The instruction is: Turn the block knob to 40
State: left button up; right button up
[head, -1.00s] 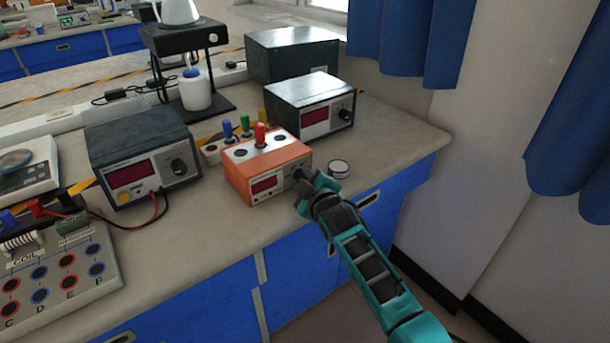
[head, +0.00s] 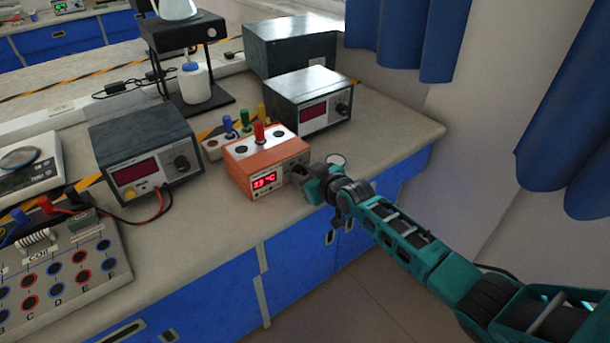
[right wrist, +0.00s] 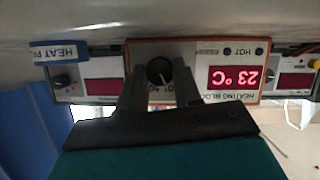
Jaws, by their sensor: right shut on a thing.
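The orange heating block (head: 240,183) stands on the bench, with a red plug in its white top. Its red display (head: 265,181) is lit and reads 23 °C; the same display shows upside down in the right wrist view (right wrist: 235,77). The block's dark knob (right wrist: 159,70) sits between the two fingers of my right gripper (right wrist: 160,88). My right gripper (head: 301,174) is shut on the knob and hides it in the head view. The scale around the knob is mostly covered by the fingers. My left gripper is not in view.
A dark power supply (head: 143,145) stands left of the block and another (head: 307,97) behind it to the right. Blue, green and yellow plugs (head: 245,118) stand just behind the block. The bench's front strip is clear.

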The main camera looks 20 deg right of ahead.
dwell(0.5)
jog(key=o, duration=0.8)
jog(key=shift+c, duration=0.2)
jog(key=shift+s+d+r, duration=0.15)
jog(key=shift+s, duration=0.2)
jog(key=p+v, duration=0.1)
jog(key=v, duration=1.1)
jog(key=s+a+f, duration=0.1)
jog(key=s+f, duration=0.3)
jog(key=s, duration=0.3)
jog(key=s+a+f+m+g+h, duration=0.1)
jog(key=s+f, duration=0.3)
jog(key=s, duration=0.3)
jog(key=s+a+f+m+g+h, duration=0.1)
jog(key=s+a+f, duration=0.1)
jog(key=s, duration=0.5)
jog(key=shift+f, duration=0.9)
